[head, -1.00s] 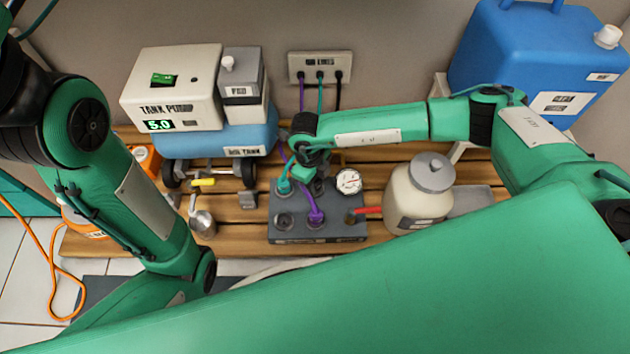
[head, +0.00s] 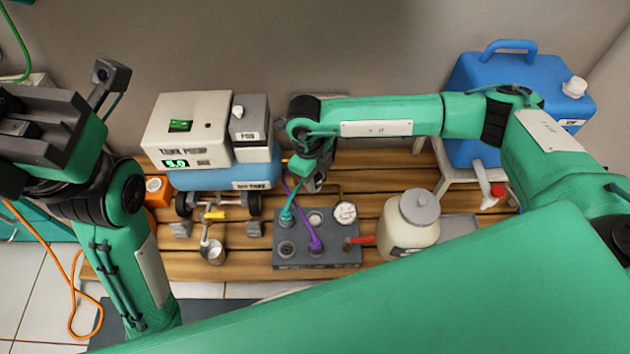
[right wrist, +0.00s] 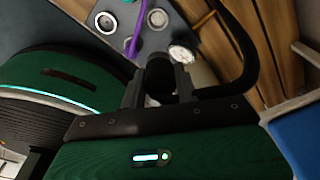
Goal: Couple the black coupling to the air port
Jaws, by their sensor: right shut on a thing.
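The dark grey port block (head: 340,256) sits on the wooden bench. A teal hose (head: 287,213) and a purple hose (head: 316,243) end on two of its ports. The back port (head: 316,217) and the front-left port (head: 286,248) look uncovered; I cannot read which is the air port. My right gripper (head: 314,180) is above the block's back edge. In the right wrist view it is shut on the black coupling (right wrist: 160,76), whose black hose (right wrist: 246,62) curves right. The coupling is apart from the ports. My left gripper (head: 40,125) is at the upper left, its fingertips unclear.
A gauge (head: 345,212) and a red lever (head: 362,240) are on the block's right side. A cream jar (head: 412,225) stands right of it. The pump unit (head: 187,130) on a blue tank (head: 222,177) is at left. A blue canister (head: 475,100) is at back right.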

